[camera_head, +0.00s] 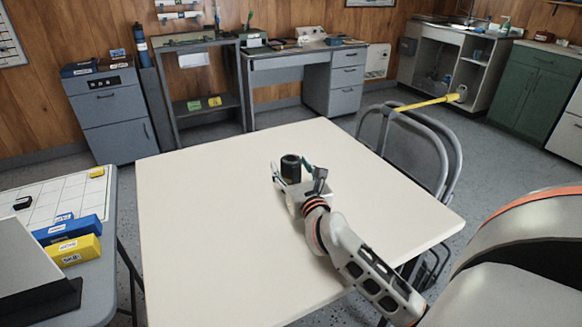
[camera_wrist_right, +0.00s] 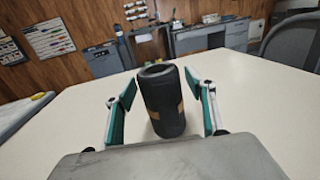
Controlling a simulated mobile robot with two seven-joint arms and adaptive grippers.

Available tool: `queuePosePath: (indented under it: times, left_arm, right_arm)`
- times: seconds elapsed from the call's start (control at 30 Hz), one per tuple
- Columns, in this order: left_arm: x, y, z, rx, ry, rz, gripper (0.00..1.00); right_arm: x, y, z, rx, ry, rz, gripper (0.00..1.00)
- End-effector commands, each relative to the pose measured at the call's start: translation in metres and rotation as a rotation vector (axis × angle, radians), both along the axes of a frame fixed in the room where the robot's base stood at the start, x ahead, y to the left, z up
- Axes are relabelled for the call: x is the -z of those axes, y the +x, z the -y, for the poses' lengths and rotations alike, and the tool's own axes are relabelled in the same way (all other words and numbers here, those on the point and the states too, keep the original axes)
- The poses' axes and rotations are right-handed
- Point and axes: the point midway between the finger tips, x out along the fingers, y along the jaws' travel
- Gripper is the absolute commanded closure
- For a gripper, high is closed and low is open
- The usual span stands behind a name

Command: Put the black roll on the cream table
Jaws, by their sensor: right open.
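The black roll (camera_head: 291,168) stands upright on the cream table (camera_head: 200,230), near the middle of its top. In the right wrist view the roll (camera_wrist_right: 162,100) shows a brown band on its side and a hollow top, and its base rests on the table (camera_wrist_right: 260,110). My right gripper (camera_head: 299,178) is at the roll. In the wrist view its fingers (camera_wrist_right: 165,95) are spread on both sides of the roll, with a gap on each side. My left gripper is not in view.
A grey side table (camera_head: 98,235) with blue and yellow boxes stands at the left. A folding chair (camera_head: 415,150) stands at the table's right edge, with a yellow strip (camera_head: 425,103) above it. Grey cabinets and a desk line the back wall. Most of the cream table is bare.

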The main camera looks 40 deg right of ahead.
Motion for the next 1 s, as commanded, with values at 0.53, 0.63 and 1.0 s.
queuePosePath:
  times: [0.53, 0.63, 1.0]
  left_arm:
    - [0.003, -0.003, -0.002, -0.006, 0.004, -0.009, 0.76]
    - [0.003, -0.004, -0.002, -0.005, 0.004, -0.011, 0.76]
    - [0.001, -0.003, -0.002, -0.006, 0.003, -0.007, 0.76]
  right_arm:
    - [-0.002, -0.078, -0.032, -0.001, 0.002, -0.001, 0.45]
    - [-0.002, -0.093, -0.038, -0.001, 0.002, -0.002, 0.45]
    - [-0.003, -0.111, -0.046, 0.000, 0.001, 0.000, 0.45]
